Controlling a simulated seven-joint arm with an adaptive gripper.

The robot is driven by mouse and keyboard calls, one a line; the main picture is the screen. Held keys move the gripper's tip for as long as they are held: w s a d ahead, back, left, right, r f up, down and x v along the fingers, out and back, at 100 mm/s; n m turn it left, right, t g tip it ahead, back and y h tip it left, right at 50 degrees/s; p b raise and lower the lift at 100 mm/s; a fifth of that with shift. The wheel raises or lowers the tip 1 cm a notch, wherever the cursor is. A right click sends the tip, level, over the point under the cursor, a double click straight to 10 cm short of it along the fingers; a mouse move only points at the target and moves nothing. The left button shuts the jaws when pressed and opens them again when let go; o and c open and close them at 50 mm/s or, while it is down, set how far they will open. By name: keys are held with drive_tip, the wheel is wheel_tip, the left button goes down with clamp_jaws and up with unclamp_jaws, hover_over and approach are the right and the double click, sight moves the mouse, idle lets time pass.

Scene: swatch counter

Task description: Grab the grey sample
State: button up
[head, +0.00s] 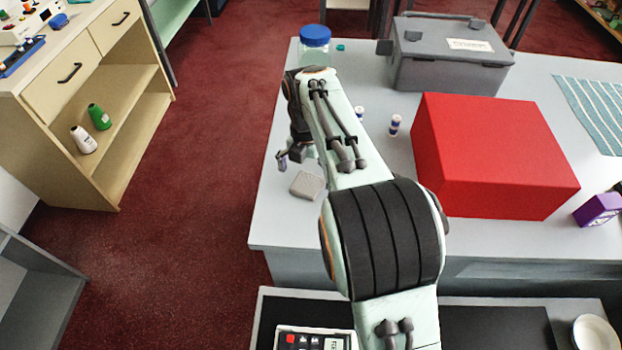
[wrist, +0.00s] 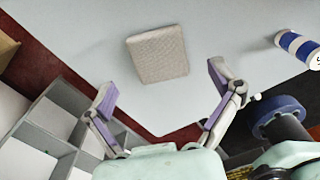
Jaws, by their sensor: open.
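The grey sample (head: 307,184) is a small, flat, roughly square piece lying on the pale counter near its left edge. In the wrist view the grey sample (wrist: 158,54) has a woven-looking face and sits ahead of the gap between my fingers. My gripper (wrist: 162,88) is open and empty, with one purple-padded finger on each side. In the head view my gripper (head: 284,160) is partly hidden by my arm and is just up and left of the sample. I cannot tell its exact height above the counter.
A large red box (head: 490,150) stands right of my arm. Blue-and-white spools (head: 395,124) stand between them. A blue-lidded jar (head: 315,42) and a grey case (head: 448,55) are at the back. The counter's left edge (head: 262,190) is close to the sample.

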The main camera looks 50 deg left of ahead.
sight(307, 185)
drive_tip(key=shift+f, duration=1.1)
drive_tip(key=c, duration=0.9)
